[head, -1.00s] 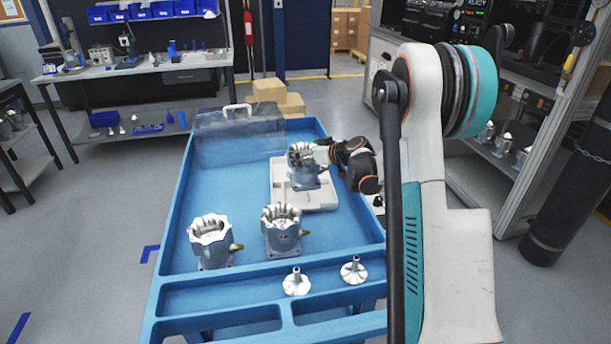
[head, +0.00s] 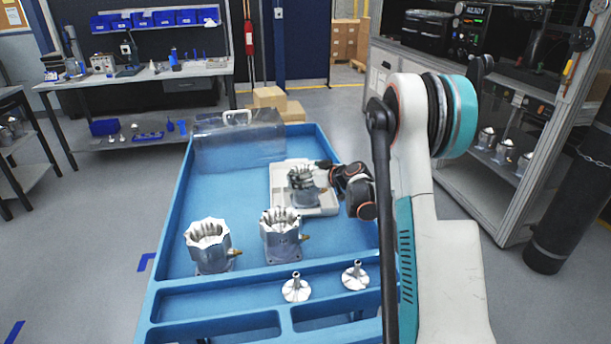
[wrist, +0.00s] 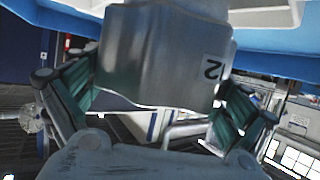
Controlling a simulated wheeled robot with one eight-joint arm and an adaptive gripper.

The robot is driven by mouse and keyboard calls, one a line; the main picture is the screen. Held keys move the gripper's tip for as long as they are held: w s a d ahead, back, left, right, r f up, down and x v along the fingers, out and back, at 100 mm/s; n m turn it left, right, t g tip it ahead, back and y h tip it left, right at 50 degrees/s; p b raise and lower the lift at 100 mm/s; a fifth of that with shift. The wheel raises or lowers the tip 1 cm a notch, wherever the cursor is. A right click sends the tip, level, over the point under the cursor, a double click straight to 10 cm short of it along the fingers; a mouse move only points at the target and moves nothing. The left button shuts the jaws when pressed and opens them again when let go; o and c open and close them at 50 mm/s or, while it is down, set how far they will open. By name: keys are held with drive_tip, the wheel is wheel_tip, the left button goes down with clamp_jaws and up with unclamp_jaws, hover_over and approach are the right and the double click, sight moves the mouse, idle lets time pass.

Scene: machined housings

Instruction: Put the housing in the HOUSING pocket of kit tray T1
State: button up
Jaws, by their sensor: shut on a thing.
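The held silver housing (head: 303,190) is at the white kit tray (head: 328,209) in the head view. My gripper (head: 318,180) reaches in from the right and is shut on it. In the wrist view the housing (wrist: 165,55) fills the space between the green finger pads, with a label reading 2 on its side. The housing's lower end overlaps the tray, and I cannot tell whether it rests in a pocket or hangs just above. No T1 mark is readable. Two other housings stand in the blue cart nearer me, one on the left (head: 209,250) and one in the middle (head: 282,240).
Two silver finned parts, one left (head: 296,288) and one right (head: 355,275), stand in the front compartments of the blue cart (head: 235,180). A clear cover (head: 238,140) stands at its back. Open cart floor lies left of the tray.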

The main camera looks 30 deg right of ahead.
drive_tip(key=o, duration=1.7)
drive_tip(key=shift+f, duration=0.1)
drive_tip(key=shift+r, duration=0.2)
drive_tip(key=shift+s+d+r, duration=0.1)
drive_tip(key=shift+s+r, duration=0.05)
drive_tip(key=shift+s, duration=0.25)
drive_tip(key=p+v, duration=0.3)
drive_tip(key=v, duration=0.8)
drive_tip(key=shift+s, duration=0.1)
